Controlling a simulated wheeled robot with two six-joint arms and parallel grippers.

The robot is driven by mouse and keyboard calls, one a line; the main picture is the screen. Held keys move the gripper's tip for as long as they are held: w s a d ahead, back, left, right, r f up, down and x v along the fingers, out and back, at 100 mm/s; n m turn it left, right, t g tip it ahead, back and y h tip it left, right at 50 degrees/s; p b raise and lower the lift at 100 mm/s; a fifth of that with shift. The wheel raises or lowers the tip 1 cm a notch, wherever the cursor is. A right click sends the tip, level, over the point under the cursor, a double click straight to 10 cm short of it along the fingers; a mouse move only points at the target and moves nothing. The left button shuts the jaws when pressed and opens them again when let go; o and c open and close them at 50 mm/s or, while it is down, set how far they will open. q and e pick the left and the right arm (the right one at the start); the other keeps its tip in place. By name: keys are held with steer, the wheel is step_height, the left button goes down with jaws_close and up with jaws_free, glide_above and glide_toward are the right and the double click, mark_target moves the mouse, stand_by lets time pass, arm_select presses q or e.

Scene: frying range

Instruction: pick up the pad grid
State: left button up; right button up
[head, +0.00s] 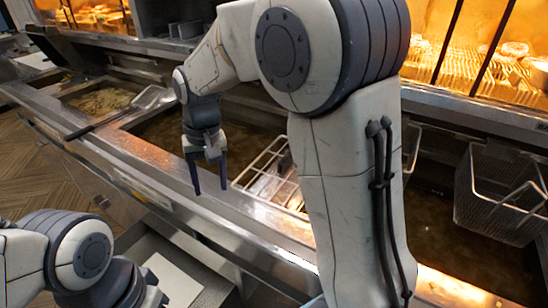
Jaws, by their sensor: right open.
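A pale wire grid (262,172), which looks like the pad grid, lies by the front rim of the fryer in the middle. My right arm hides its right part. My right gripper (210,187) points down to the left of the grid. Its two dark fingers are apart with nothing between them. The fingers appear clear of the grid, though the height between them is hard to judge. My left arm shows at the lower left, and its fingers are outside the view.
A wire fry basket (503,195) hangs at the right over dark oil. A steel front ledge (165,150) runs along the fryers. Below, an open bin holds a white sheet (172,280).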

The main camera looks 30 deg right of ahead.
steer(key=w+d+m, duration=0.3)
steer(key=w+d, duration=0.3)
steer(key=d, duration=0.1)
steer(key=m+p, duration=0.3)
steer(key=m, duration=0.4)
glide_toward(286, 157)
steer(key=shift+w+a+f+h, duration=0.1)
steer(key=shift+w+a+h, duration=0.25)
steer(key=shift+a, duration=0.1)
steer(key=f, duration=0.4)
steer(key=shift+d+f+p, duration=0.25)
steer(key=shift+p, duration=0.15)
steer(key=f, duration=0.1)
steer(key=f+p, duration=0.1)
steer(key=f, duration=0.1)
steer(key=f+p, duration=0.1)
steer(key=shift+s+f, duration=0.3)
steer(key=shift+f, duration=0.7)
jaws_close()
arm_select(q)
step_height(286, 157, up, 7)
arm_select(e)
steer(key=shift+w+r, duration=0.1)
